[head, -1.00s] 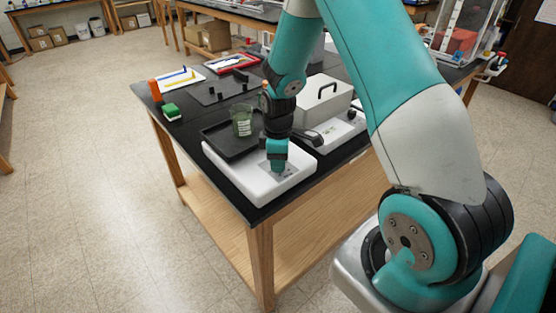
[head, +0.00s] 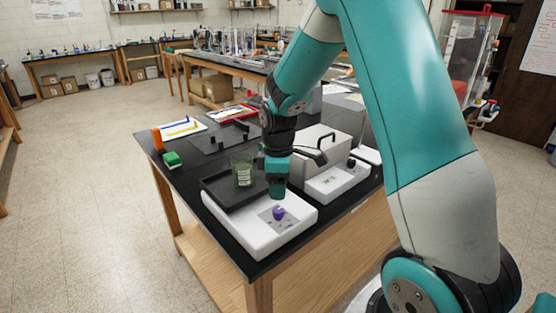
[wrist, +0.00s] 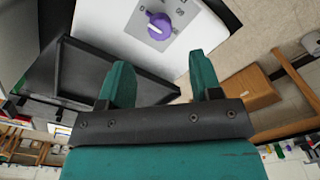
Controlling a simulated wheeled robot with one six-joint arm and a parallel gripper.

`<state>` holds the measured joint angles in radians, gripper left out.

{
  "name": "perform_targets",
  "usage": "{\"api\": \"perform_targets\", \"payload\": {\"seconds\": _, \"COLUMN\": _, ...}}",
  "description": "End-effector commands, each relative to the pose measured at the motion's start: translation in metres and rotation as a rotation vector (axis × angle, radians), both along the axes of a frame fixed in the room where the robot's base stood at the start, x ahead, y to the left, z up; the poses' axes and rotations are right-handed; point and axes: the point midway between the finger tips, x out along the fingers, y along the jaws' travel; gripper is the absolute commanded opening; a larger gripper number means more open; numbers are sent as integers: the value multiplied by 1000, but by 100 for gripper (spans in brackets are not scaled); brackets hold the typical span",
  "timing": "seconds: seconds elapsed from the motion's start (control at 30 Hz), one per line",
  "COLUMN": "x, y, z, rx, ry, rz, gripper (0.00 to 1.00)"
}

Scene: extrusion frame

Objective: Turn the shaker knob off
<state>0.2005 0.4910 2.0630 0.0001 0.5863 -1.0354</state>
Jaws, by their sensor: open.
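The shaker (head: 255,232) is a white box with a black tray (head: 222,190) on top, at the near corner of the black-topped table. Its purple knob (head: 279,213) sits on a grey panel at the front; it also shows in the wrist view (wrist: 159,26), with a white pointer line and printed marks around it. My gripper (head: 277,194) is above and slightly behind the knob, apart from it. In the wrist view its two teal fingers (wrist: 162,85) are spread with nothing between them. A glass beaker (head: 242,170) with green contents stands on the tray.
A second white device with a grey lidded box (head: 312,152) stands to the right of the shaker. A green block (head: 172,159) and an orange bottle (head: 157,138) are at the table's left edge. Papers and a red tray (head: 238,115) lie farther back.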

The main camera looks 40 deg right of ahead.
Motion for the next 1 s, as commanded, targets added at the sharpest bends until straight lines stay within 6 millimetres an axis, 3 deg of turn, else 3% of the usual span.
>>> {"api": "perform_targets", "payload": {"seconds": 0.2, "x": 1, "y": 0, "z": 52, "rx": -1, "ry": -6, "rz": 0, "gripper": 58}}
{"api": "perform_targets", "payload": {"seconds": 0.4, "x": 1, "y": 0, "z": 80, "rx": -1, "ry": -4, "rz": 0, "gripper": 58}}
{"api": "perform_targets", "payload": {"seconds": 1.0, "x": 0, "y": 0, "z": 88, "rx": 0, "ry": 0, "rz": 0, "gripper": 58}}
